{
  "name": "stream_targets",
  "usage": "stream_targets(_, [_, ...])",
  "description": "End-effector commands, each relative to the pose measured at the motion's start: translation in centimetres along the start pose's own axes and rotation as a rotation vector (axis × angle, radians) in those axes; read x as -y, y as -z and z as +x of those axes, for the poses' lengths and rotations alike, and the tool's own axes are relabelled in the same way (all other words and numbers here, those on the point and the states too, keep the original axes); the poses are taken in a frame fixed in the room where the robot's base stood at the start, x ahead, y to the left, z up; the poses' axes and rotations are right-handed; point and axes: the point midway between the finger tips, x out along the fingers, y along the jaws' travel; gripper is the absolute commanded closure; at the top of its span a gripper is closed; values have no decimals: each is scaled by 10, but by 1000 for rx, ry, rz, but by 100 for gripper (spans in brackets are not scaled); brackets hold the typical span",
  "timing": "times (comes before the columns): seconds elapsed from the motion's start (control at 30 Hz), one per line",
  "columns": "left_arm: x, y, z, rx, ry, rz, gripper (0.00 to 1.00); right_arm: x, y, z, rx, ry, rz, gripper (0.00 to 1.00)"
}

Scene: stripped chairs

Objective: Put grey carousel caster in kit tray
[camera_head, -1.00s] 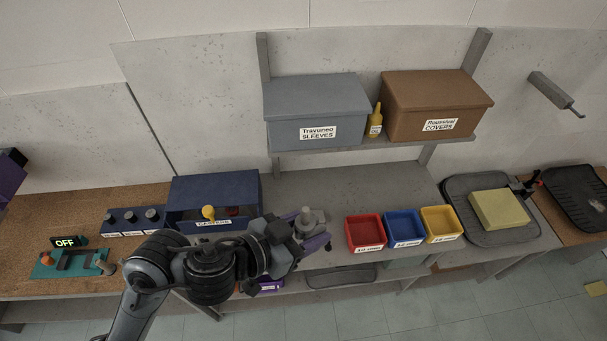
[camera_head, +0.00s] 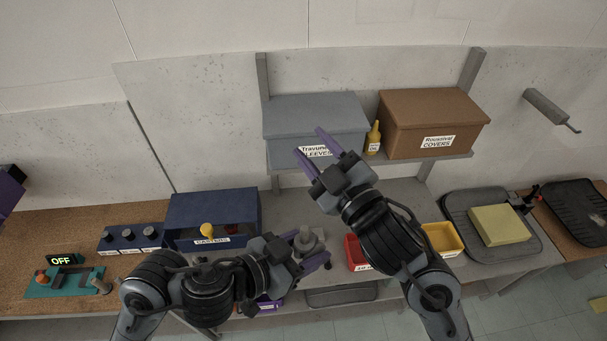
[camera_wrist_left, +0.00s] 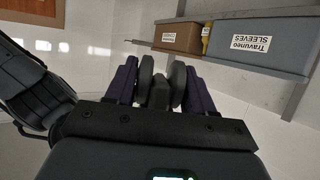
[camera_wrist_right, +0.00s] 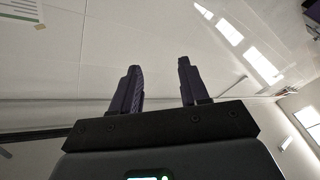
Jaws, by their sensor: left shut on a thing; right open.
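The grey caster (camera_head: 307,240) is held by my left gripper (camera_head: 311,250), low over the front of the grey bench. In the left wrist view, its dark twin wheels (camera_wrist_left: 160,90) sit between the two purple fingers of that gripper (camera_wrist_left: 158,80). My right gripper (camera_head: 311,145) is open and empty, raised in front of the grey box on the shelf. Its fingers stand apart with nothing between them in the right wrist view (camera_wrist_right: 158,70). No tray is labelled as the kit tray. A dark grey tray (camera_head: 455,205) bearing a yellow block (camera_head: 499,225) lies at the right.
A blue caster bin (camera_head: 185,205) stands at the left. Red (camera_head: 354,255) and yellow (camera_head: 442,238) bins are partly behind my right arm. Another tray (camera_head: 340,296) lies below the bench's front edge. A black tray (camera_head: 573,208) is far right. Two lidded boxes stand on the shelf.

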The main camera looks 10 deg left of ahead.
Motion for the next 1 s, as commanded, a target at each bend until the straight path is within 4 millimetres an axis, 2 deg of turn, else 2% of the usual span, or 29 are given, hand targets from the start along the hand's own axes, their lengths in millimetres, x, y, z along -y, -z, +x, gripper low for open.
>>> stream_targets(0.03, [0, 0, 0, -1, 0, 0, 80, -6, 25, 12, -66, 16, -58, 55])
stream_targets(0.1, [0, 0, 0, -1, 0, 0, 80, -8, 55, 23, -153, 45, -130, 55])
stream_targets(0.23, [0, 0, 0, -1, 0, 0, 80, -7, 108, 39, -303, 107, -263, 55])
stream_targets(0.33, [0, 0, 0, -1, 0, 0, 80, 2, 146, 47, -410, 175, -368, 55])
stream_targets(0.47, [0, 0, 0, -1, 0, 0, 80, 33, 188, 50, -539, 307, -508, 55])
stream_targets(0.57, [0, 0, 0, -1, 0, 0, 80, 72, 210, 48, -622, 451, -618, 55])
stream_targets(0.67, [0, 0, 0, -1, 0, 0, 80, 117, 216, 39, -680, 627, -729, 55])
stream_targets(0.8, [0, 0, 0, -1, 0, 0, 80, 169, 202, 21, -705, 899, -873, 55])
stream_targets(0.9, [0, 0, 0, -1, 0, 0, 80, 190, 179, 7, -675, 1095, -962, 55])
stream_targets(1.0, [0, 0, 0, -1, 0, 0, 80, 195, 152, -8, -604, 1282, -1035, 55])
